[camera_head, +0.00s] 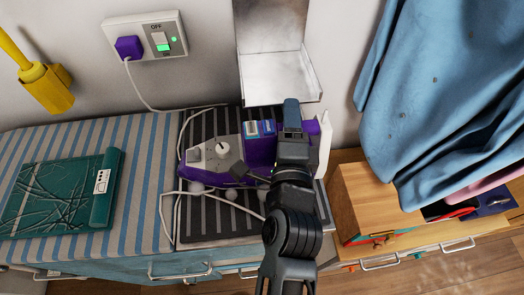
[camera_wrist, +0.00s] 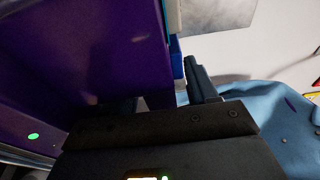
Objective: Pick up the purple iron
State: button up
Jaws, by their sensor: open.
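The purple iron (camera_head: 262,152) is on a dark striped mat (camera_head: 212,229) on the counter, with a grey base with a white knob (camera_head: 215,155) at its left and a pale plate (camera_head: 323,143) at its right. My gripper (camera_head: 292,116) is over the iron's right part and hides some of it. In the wrist view a purple body (camera_wrist: 85,60) fills the left side, very close to my gripper (camera_wrist: 165,98). One finger shows right of the purple; the other is mostly hidden. The jaws are open; I cannot tell whether they touch the iron.
A white cord runs from a purple plug (camera_head: 129,47) in the wall socket (camera_head: 146,36) down to the mat. A metal holder (camera_head: 275,75) stands behind the iron. Blue cloth (camera_head: 425,100) hangs at right above a wooden box (camera_head: 375,205). A green device (camera_head: 60,195) lies at left.

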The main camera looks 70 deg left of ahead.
grip_shut()
dwell(0.4)
jog(key=shift+r, duration=0.15)
jog(key=shift+r, duration=0.1)
jog(key=shift+r+p, duration=0.35)
jog(key=shift+r, duration=0.3)
jog(key=w+d+r+b, duration=0.1)
jog(key=d+r, duration=0.8)
jog(key=d, duration=0.2)
jog(key=shift+w+d+r, duration=0.25)
jog(key=shift+w+d, duration=0.1)
